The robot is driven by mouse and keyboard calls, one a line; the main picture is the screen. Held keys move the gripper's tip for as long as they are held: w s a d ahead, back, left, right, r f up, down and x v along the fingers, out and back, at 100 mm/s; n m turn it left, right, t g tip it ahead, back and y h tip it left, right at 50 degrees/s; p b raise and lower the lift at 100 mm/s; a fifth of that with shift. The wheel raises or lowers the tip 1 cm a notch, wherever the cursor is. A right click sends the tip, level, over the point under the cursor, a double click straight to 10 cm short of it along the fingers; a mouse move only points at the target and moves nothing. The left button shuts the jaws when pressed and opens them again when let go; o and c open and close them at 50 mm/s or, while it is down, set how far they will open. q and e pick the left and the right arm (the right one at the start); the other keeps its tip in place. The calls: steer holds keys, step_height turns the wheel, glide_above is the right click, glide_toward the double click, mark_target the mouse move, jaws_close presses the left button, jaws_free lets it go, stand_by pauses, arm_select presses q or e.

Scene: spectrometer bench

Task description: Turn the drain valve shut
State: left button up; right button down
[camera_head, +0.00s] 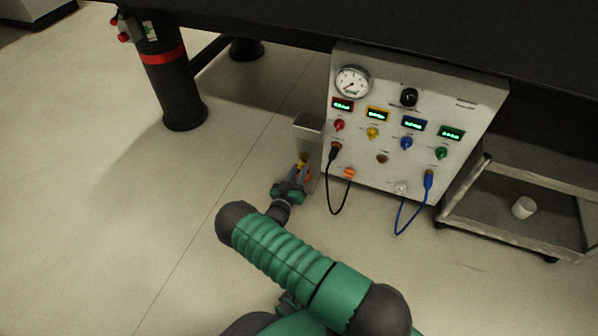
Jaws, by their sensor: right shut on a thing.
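The drain valve (308,174) shows as a small orange and yellow part low on the front of a grey upright box (308,123), just left of the instrument panel. My right gripper (299,173) reaches up to it from below and is shut on it. The fingers hide much of the valve, so I cannot tell its exact angle. My left gripper is not in view.
The panel (458,118) with a gauge, knobs, lit displays and hanging black (332,196) and blue (402,218) cables stands close right of the gripper. A low cart (487,226) holds a white cup (523,207). A black table leg (172,85) stands left. Floor at left is clear.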

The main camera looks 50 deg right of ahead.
steer(key=shift+w+a+f+n, duration=0.1)
steer(key=shift+n, duration=1.4)
steer(key=c, duration=1.2)
jaws_free()
